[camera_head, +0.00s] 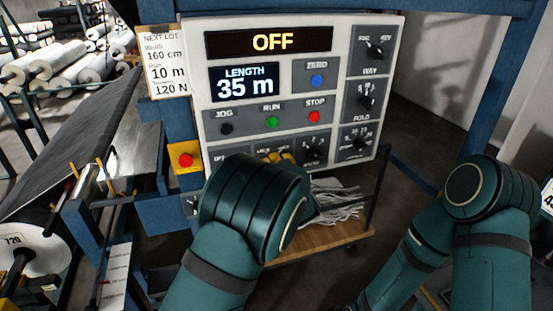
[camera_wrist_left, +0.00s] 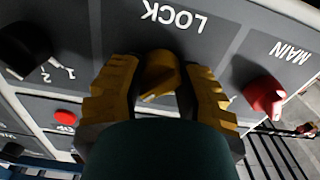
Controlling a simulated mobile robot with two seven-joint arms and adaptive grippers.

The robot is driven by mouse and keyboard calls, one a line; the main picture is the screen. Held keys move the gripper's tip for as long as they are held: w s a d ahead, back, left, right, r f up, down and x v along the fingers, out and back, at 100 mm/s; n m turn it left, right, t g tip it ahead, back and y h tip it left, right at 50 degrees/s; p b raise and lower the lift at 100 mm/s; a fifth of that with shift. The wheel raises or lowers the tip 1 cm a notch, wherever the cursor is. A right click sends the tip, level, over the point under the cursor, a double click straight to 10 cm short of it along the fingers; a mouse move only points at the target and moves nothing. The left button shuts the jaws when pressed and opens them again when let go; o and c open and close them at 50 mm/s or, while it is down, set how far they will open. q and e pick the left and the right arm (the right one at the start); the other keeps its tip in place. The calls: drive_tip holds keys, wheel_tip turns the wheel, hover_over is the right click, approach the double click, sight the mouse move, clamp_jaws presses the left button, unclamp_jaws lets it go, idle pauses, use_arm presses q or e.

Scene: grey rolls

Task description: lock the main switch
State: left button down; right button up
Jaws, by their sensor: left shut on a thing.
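The control panel (camera_head: 345,75) stands in front of me, and its top display (camera_head: 268,41) reads OFF. In the left wrist view, which shows the panel upside down, a yellow knob (camera_wrist_left: 158,74) sits under the LOCK label. My left gripper (camera_wrist_left: 160,88) has its yellow fingers on both sides of this knob and is shut on it. The red MAIN knob (camera_wrist_left: 264,97) is to the right, clear of the fingers. In the head view the left gripper (camera_head: 280,157) shows only in part; my arm hides the panel's lower left. My right gripper is out of view.
A red stop button on a yellow box (camera_head: 185,161) is left of the panel. Green, red and blue buttons and black knobs surround the work spot. A wooden shelf (camera_head: 330,243) with grey strands (camera_head: 335,202) is below. My right arm is at the right.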

use_arm(q)
drive_tip(key=shift+r+m, duration=0.1)
drive_tip(key=shift+m, duration=0.4)
drive_tip(key=c, duration=0.5)
unclamp_jaws()
drive_tip(key=v, duration=1.2)
